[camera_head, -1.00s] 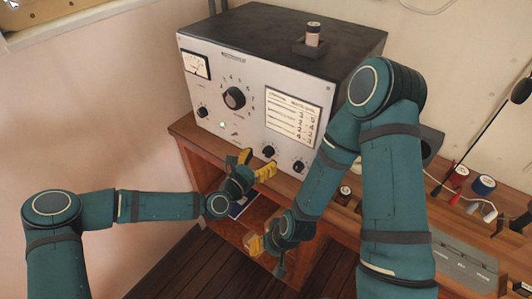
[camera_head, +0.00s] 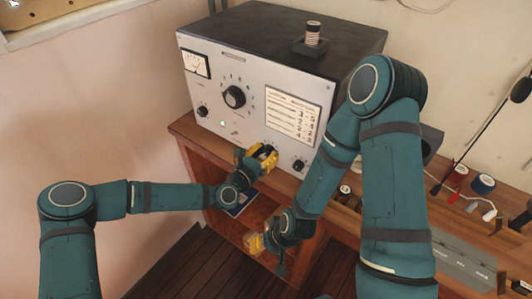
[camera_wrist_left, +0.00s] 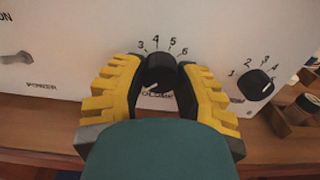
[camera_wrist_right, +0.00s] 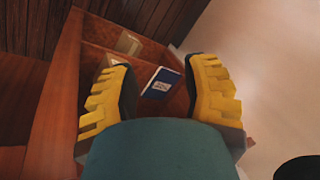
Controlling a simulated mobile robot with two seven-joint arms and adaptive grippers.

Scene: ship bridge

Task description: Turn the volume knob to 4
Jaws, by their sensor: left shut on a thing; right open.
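The black volume knob (camera_wrist_left: 160,72) sits on the front of the grey radio unit (camera_head: 214,80), with the numbers 3, 4, 5 and 6 showing around its top. Its white mark appears to point down and left, away from 4. The label under it is mostly hidden. My left gripper (camera_wrist_left: 158,85) is shut on this knob, with one yellow finger on each side. In the head view, my left gripper (camera_head: 261,154) covers most of the knob. My right gripper (camera_head: 256,243) is open and empty, low in front of the wooden shelf; its fingers (camera_wrist_right: 160,90) show apart.
Another small knob (camera_wrist_left: 255,84) is right of the volume knob. A larger dial (camera_head: 234,97) and a meter (camera_head: 196,64) are higher on the panel. A blue book (camera_wrist_right: 163,83) lies in the shelf. Spools (camera_head: 483,184) stand on the right counter.

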